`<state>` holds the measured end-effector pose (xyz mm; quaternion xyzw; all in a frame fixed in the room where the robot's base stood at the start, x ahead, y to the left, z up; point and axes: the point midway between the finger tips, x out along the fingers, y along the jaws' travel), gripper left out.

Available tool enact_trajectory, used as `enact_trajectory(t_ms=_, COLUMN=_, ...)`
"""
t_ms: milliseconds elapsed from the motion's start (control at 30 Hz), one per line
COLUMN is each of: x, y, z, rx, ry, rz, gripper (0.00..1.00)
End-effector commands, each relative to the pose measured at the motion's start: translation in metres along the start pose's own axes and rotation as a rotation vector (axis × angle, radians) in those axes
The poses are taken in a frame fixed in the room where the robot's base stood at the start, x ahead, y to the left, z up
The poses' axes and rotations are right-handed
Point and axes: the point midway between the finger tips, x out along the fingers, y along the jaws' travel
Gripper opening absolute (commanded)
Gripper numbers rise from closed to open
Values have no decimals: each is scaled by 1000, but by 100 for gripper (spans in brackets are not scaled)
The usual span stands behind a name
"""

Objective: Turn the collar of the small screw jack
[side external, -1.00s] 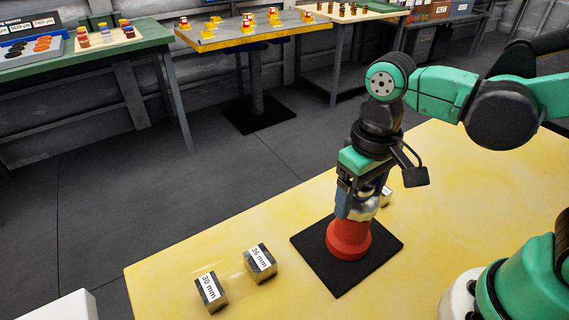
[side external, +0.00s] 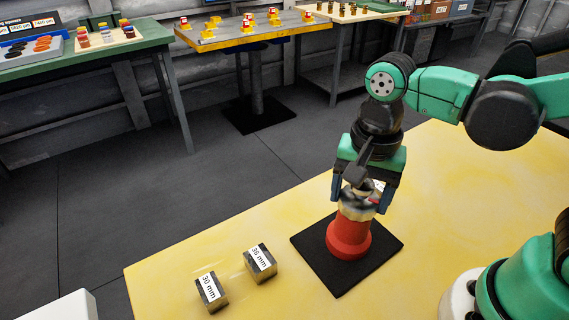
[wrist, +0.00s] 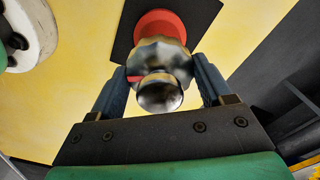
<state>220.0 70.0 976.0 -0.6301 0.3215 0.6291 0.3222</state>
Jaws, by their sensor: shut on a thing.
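The small screw jack has a red base (side external: 348,239) that stands upright on a black mat (side external: 322,270) on the yellow table. Its silvery lobed collar (side external: 357,209) sits on top of the base. My gripper (side external: 360,203) points down from above, with its blue fingers on either side of the collar, shut on it. In the wrist view the collar (wrist: 172,55) is between the two fingers of my gripper (wrist: 158,85), with a round shiny top (wrist: 160,95) and a small red mark (wrist: 134,78) beside it. The red base also shows there (wrist: 160,24).
Two metal blocks lie left of the mat, labelled 30 mm (side external: 211,292) and 36 mm (side external: 261,263). The yellow table (side external: 440,240) is clear to the right of the mat. Other workbenches (side external: 250,40) stand well behind.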

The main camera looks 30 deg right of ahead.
Motion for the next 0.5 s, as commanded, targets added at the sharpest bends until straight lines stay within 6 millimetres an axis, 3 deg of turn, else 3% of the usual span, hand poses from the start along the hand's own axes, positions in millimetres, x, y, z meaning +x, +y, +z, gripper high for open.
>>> enact_trajectory(t_ms=500, x=0, y=0, z=1, rx=393, ry=-2, rz=-1, gripper=20)
